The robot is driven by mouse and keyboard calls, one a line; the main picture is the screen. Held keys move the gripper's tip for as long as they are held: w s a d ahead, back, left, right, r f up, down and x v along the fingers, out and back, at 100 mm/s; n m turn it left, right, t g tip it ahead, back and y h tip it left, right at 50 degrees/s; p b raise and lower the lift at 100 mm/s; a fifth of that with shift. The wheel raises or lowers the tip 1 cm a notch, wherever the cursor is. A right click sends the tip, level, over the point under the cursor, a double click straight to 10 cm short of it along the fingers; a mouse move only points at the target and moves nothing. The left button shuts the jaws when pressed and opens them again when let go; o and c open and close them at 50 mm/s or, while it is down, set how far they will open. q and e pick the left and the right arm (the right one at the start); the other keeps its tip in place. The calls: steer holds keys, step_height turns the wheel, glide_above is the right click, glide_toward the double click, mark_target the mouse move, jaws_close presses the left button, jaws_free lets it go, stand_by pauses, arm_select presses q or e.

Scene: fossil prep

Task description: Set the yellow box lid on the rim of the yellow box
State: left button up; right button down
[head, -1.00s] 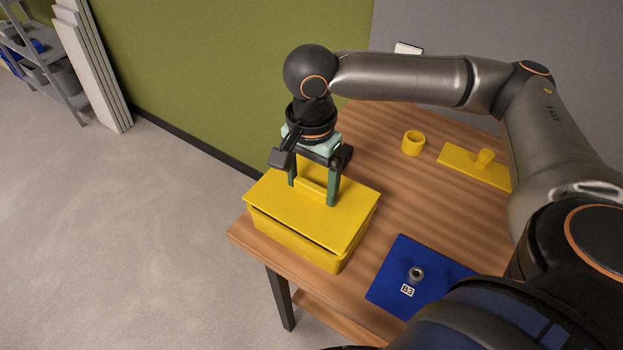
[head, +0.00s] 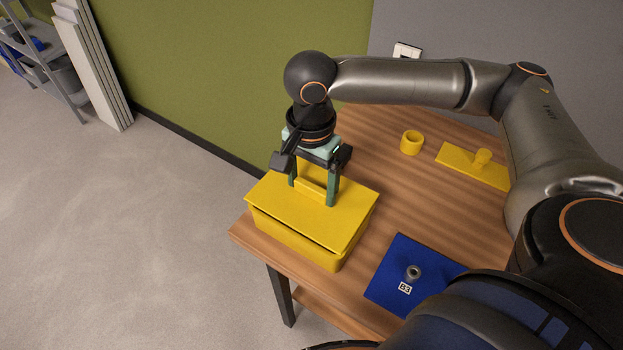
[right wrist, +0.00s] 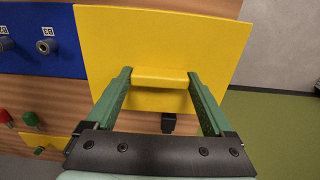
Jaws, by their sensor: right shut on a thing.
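The yellow box lid (head: 283,213) is a flat plate with a raised bar handle, also filling the middle of the right wrist view (right wrist: 200,40). It lies over the yellow box (head: 295,245) at the table's left corner. A dark gap shows between lid and box along the front side, so the lid looks slightly tilted or raised there; I cannot tell whether it touches the rim elsewhere. My right gripper (head: 313,192) is shut on the lid's handle (right wrist: 162,78), one green finger at each end. My left gripper is not in view.
A blue board (head: 393,295) with a grey round fitting and a B3 label lies right of the box. A yellow ring-like cup (head: 411,142) and a yellow plate with a knob (head: 463,168) are farther back on the wooden table (head: 375,200).

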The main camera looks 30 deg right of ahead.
mark_target(311, 187)
steer(key=shift+f, duration=0.15)
stand_by(0.3)
steer(key=shift+f, duration=0.45)
jaws_free()
steer(key=shift+r, duration=3.5)
